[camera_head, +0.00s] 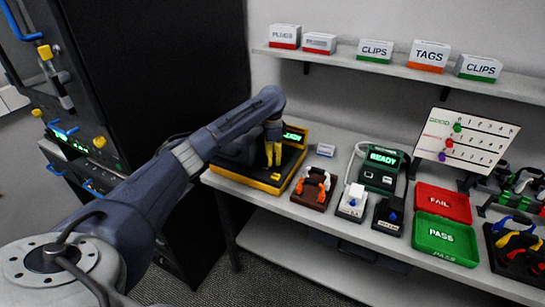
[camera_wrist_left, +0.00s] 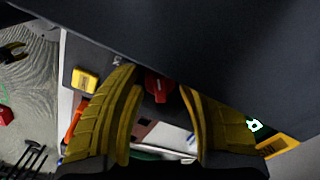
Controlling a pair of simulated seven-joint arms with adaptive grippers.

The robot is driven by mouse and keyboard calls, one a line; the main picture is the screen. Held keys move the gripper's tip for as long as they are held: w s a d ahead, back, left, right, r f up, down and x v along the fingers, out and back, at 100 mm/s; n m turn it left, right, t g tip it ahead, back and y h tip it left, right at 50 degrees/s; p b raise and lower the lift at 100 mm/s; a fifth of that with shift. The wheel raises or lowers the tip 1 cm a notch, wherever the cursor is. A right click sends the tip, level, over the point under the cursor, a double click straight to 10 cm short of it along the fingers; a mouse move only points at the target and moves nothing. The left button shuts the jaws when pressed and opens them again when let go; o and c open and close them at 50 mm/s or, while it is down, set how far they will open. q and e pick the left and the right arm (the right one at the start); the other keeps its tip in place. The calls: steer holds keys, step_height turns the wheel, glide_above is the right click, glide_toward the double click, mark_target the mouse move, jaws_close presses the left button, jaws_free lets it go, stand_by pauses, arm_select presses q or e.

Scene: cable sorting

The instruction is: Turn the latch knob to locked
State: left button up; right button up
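A small red knob (camera_wrist_left: 160,86) on the dark machine shows in the left wrist view; I take it for the latch knob. My left gripper (camera_wrist_left: 160,78) has its two yellow fingers apart, one on each side of the knob, with narrow gaps visible. Whether the tips touch it is unclear. In the head view my left gripper (camera_head: 272,162) points down at the front of the black machine with a yellow-edged base (camera_head: 245,180) and a green-lit display (camera_head: 294,136). The knob is hidden there. My right gripper is out of view.
Right of the machine on the bench stand a brown holder with orange handles (camera_head: 313,188), a green READY tester (camera_head: 383,167), a red FAIL tray (camera_head: 443,214) and a green PASS tray (camera_head: 418,245). A tall black cabinet (camera_head: 160,75) stands left. Labelled boxes line the shelf (camera_head: 400,72).

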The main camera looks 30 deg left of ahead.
arm_select(q)
jaws_close()
steer(key=shift+m, duration=3.4)
steer(key=shift+o, duration=2.2)
jaws_free()
steer(key=shift+r, duration=0.15)
